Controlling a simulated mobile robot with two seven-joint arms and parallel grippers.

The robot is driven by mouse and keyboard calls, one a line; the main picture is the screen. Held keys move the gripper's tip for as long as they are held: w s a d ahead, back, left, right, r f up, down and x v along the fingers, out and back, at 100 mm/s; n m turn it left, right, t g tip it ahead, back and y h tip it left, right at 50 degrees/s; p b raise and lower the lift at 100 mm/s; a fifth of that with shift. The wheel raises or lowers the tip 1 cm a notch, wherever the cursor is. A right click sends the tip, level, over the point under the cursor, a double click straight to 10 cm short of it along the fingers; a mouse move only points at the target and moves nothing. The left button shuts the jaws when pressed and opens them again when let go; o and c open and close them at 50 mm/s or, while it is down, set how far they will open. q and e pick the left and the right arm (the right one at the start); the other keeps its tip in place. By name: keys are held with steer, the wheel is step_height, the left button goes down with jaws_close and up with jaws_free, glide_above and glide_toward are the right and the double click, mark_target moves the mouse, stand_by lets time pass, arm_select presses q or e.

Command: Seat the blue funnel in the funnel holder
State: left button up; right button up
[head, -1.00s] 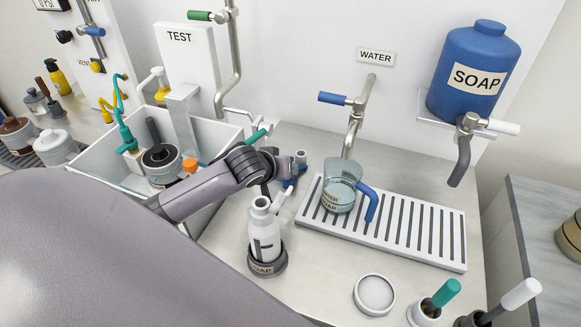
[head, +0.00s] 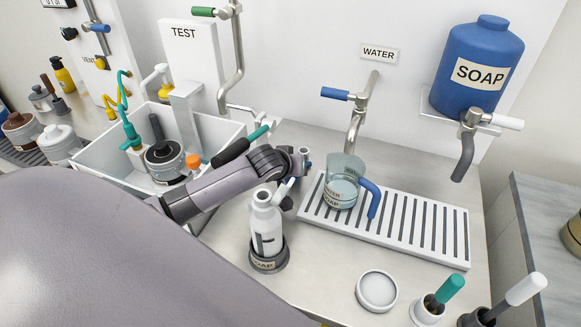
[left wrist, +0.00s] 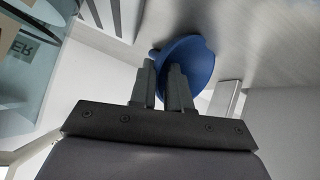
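The blue funnel (left wrist: 190,58) shows in the left wrist view as a tilted blue disc just beyond my left gripper (left wrist: 166,85). The two fingers are close together with a narrow gap and look shut on the funnel; its spout is hidden between them. In the head view, my left arm reaches in from the left past the white bottle, and the fingers and funnel are mostly hidden behind the wrist. A small grey ring (head: 304,154) stands beside the wrist; I cannot tell whether it is the funnel holder. My right gripper is not in view.
A white bottle (head: 265,224) stands in a dark soap-labelled base close to my arm. A clear jug (head: 342,188) with a blue handle stands on the slotted drain tray (head: 428,250) under the water tap. A white sink box (head: 103,177) lies left. A round white dish (head: 377,290) is in front.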

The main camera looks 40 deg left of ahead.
arm_select(q)
steer(key=shift+w+a+r, duration=0.15)
steer(key=shift+a+r, duration=0.05)
steer(key=shift+a, duration=0.45)
jaws_close()
steer(key=shift+w+r+p, duration=0.2)
steer(key=shift+r+p, duration=0.55)
steer(key=shift+r, duration=1.4)
steer(key=shift+s+d, duration=0.1)
